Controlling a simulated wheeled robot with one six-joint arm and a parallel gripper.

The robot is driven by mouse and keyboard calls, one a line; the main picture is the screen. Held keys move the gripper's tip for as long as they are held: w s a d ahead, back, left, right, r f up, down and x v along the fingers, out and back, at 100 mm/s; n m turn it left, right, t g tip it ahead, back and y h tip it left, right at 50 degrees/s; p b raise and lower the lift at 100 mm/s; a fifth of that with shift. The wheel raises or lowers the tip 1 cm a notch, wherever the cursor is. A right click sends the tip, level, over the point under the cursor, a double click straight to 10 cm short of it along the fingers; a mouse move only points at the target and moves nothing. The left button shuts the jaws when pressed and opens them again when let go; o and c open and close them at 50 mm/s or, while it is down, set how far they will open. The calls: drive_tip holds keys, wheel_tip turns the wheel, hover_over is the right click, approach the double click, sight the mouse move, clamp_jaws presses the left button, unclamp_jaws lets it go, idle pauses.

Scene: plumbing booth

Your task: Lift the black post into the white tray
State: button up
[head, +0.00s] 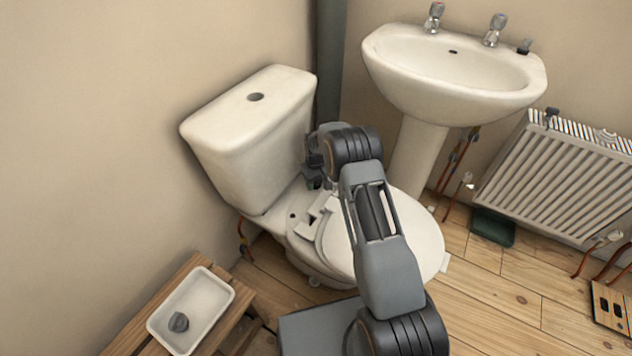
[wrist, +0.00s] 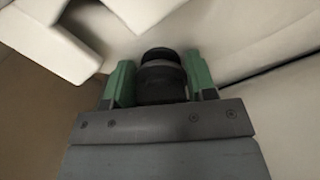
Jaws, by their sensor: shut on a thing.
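My gripper (wrist: 160,78) has green fingers and is shut on the black post (wrist: 161,58), a dark round ribbed piece between them in the wrist view. White ceramic surfaces lie close around it. In the head view my gripper (head: 314,172) is behind the toilet seat, beside the cistern's right side. My arm partly hides it, and the post cannot be made out clearly there. The white tray (head: 207,296) is at the lower left on a wooden bench, well apart from my gripper. A dark grey round piece (head: 178,322) lies in the tray's near left part.
The toilet cistern (head: 245,125) stands between my gripper and the wall, with the toilet lid (head: 415,235) in front. A basin (head: 450,75) on a pedestal is to the right. A radiator (head: 560,175) and a dark green box (head: 492,227) are farther right. The tray's far part is clear.

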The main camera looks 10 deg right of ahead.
drive_tip(key=shift+r, duration=0.2)
drive_tip(key=shift+r+p, duration=1.3)
drive_tip(key=shift+r, duration=0.55)
drive_tip(key=shift+s+d+r+p, duration=1.1)
drive_tip(key=shift+r+p, duration=0.1)
drive_tip(key=shift+r, duration=0.05)
drive_tip(key=shift+s+d+r+p, duration=1.05)
drive_tip(key=shift+r+p, duration=0.1)
drive_tip(key=shift+r, duration=0.05)
